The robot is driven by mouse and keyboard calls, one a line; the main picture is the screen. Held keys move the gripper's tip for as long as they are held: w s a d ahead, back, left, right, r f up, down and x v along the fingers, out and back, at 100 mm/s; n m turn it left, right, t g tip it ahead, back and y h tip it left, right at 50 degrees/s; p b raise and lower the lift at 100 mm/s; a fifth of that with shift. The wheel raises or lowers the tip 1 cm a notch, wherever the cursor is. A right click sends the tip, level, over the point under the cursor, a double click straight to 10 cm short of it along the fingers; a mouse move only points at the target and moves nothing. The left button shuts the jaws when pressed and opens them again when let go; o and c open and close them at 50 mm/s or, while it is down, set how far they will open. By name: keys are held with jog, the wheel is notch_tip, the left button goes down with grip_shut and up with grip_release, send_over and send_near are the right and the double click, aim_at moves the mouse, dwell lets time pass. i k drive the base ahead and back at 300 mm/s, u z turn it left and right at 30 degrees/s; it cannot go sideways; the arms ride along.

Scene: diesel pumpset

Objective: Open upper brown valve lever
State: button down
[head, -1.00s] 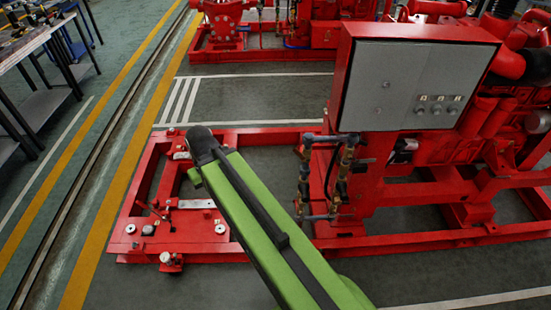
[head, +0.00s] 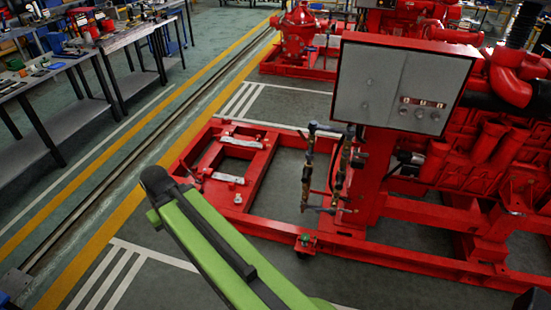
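A small pipe assembly (head: 307,172) with brass-brown fittings stands in front of the red pumpset's post, below the grey control panel. Its right-hand pipe carries an upper brown fitting (head: 347,158) and more brownish fittings lower down. The levers are too small to tell apart, and I cannot tell how the upper brown lever is set. My green arm reaches up from the bottom centre, to the left of the pipes and apart from them. My gripper is not in view.
The grey control panel (head: 403,86) overhangs just above the pipes. The red base frame (head: 262,185) lies low around them, with a red engine (head: 490,150) to the right. Workbenches (head: 75,62) stand at the left. Striped floor between is clear.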

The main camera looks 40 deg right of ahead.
aim_at(302, 135)
jog(key=u, duration=0.5)
jog(key=i, duration=0.95)
jog(key=z, duration=0.05)
jog(key=k, duration=0.65)
jog(key=z, duration=0.25)
jog(key=i, duration=0.65)
jog(key=u, duration=0.05)
